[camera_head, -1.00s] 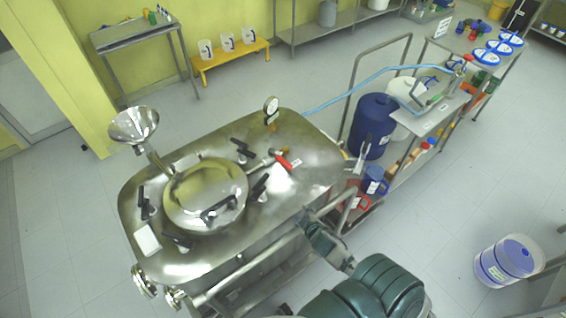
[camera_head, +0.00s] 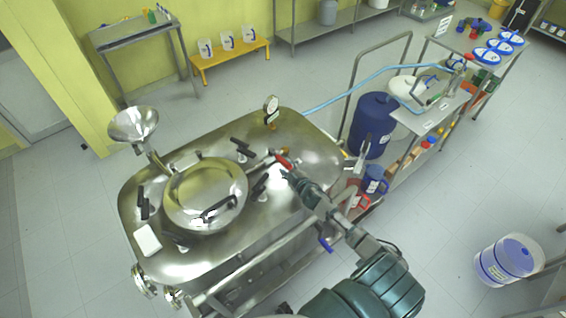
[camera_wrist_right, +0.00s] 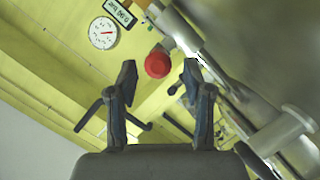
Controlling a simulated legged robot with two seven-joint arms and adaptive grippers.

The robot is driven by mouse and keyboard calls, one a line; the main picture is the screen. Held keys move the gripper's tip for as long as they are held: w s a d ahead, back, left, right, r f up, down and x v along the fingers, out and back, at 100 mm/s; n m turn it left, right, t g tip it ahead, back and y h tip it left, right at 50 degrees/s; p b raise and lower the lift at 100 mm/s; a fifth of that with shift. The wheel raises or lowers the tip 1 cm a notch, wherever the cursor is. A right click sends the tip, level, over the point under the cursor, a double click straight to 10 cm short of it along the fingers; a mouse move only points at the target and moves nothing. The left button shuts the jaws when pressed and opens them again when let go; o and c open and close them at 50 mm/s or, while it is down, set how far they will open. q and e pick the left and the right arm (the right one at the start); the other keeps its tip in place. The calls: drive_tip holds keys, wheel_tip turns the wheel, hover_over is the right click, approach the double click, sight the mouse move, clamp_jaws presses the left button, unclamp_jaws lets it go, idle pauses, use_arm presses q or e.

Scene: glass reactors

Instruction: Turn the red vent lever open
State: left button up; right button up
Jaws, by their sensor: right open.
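The red vent lever (camera_head: 283,162) is on the top of the steel reactor (camera_head: 300,140), right of the round hatch. In the right wrist view the lever's red end (camera_wrist_right: 157,63) faces the camera, in line with the gap between the fingers. My right gripper (camera_head: 285,174) comes from the lower right and is at the lever, hiding part of it. Its two fingers (camera_wrist_right: 160,76) are apart with nothing held between them. I cannot tell whether the fingers touch the lever. My left gripper is not in view.
The hatch (camera_head: 205,190) has black clamp handles around it, one (camera_head: 258,186) close to my right gripper. A gauge (camera_head: 271,104) stands behind the lever. A blue drum (camera_head: 372,125) and a shelf cart (camera_head: 430,118) stand to the right. A funnel (camera_head: 134,124) stands at left.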

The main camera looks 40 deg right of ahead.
sight(283, 162)
drive_tip(key=x, duration=0.4)
drive_tip(key=shift+d+f, duration=0.1)
drive_tip(key=shift+d, duration=0.1)
drive_tip(key=shift+a, duration=0.1)
drive_tip(key=shift+c, duration=1.3)
clamp_jaws()
